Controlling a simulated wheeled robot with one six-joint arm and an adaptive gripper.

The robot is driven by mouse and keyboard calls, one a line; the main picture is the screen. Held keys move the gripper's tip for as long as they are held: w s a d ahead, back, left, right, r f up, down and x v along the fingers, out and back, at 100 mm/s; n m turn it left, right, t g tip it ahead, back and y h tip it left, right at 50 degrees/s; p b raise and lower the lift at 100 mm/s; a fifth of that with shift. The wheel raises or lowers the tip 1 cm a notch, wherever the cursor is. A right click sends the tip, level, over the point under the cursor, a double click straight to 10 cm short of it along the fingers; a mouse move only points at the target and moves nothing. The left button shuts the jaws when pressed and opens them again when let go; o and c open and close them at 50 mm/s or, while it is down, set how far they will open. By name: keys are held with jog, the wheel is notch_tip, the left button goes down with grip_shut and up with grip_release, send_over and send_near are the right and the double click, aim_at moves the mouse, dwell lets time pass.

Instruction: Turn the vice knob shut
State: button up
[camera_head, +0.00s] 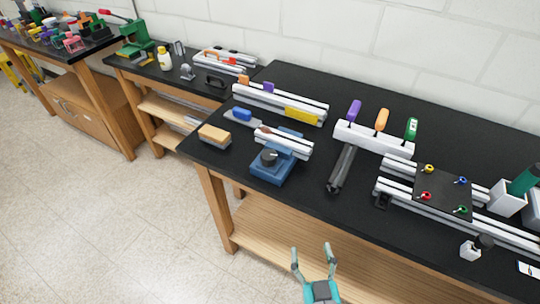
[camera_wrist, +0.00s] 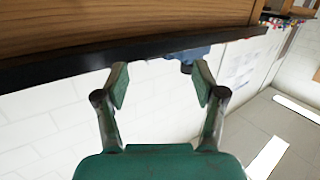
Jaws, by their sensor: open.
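The blue vice (camera_head: 272,170) stands on the black table near its front left edge. Its dark round knob (camera_head: 268,157) is on the front side, facing me. My gripper (camera_head: 314,256) is open and empty, in front of the table edge and below the tabletop, to the right of and nearer than the vice. In the wrist view my gripper (camera_wrist: 161,88) shows its two fingers apart; a small blue part, probably the vice, peeks past the dark table edge (camera_wrist: 110,55).
A wood-and-black block (camera_head: 215,135) and a blue-handled tool (camera_head: 242,115) lie left of the vice. A dark bar (camera_head: 342,168) lies right of it. A rack with purple, orange and green handles (camera_head: 375,138) stands behind. Free black tabletop lies between vice and bar.

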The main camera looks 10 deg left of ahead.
jog(key=m+t, duration=0.1)
send_near(269, 162)
jog(key=w, duration=0.1)
jog(key=x, duration=1.1)
jog(key=shift+c, duration=0.3)
jog(key=c, duration=1.1)
